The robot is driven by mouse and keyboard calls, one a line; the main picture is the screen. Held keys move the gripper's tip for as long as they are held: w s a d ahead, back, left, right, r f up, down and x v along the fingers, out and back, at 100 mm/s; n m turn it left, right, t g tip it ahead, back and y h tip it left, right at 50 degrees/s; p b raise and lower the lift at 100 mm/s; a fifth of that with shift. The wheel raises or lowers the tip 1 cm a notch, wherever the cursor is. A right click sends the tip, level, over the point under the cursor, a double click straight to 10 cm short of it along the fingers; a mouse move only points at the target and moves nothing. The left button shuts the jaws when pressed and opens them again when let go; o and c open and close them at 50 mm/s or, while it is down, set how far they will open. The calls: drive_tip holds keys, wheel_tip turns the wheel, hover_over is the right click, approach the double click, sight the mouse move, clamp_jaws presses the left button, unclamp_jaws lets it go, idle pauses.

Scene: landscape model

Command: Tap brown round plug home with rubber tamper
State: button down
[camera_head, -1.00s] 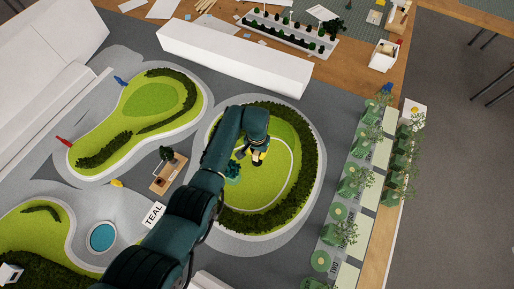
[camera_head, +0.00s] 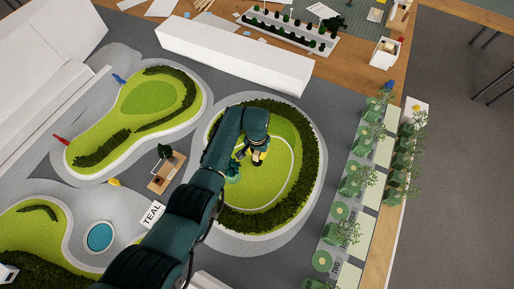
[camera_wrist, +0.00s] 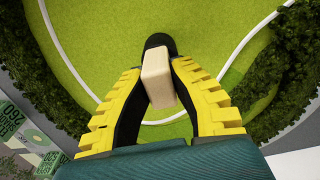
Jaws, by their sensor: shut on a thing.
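My gripper (camera_head: 258,158) hangs over the oval green lawn (camera_head: 283,172) ringed by a dark hedge. In the wrist view, my gripper's yellow-and-black fingers (camera_wrist: 158,72) are shut on a pale wooden block-like handle with a black rounded end, which looks like the rubber tamper (camera_wrist: 158,82). The black end points down toward the lawn; whether it touches the ground I cannot tell. The brown round plug is not visible in either view; it may be hidden under the tamper or my arm.
Rows of potted trees (camera_head: 350,185) line the right edge. A long white block (camera_head: 235,57) lies behind the oval.

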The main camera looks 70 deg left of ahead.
drive_tip(key=shift+r+p, duration=2.15)
drive_tip(key=shift+r, duration=0.1)
wheel_tip(320, 180, up, 5)
drive_tip(key=p, duration=0.5)
drive_tip(key=shift+r, duration=0.15)
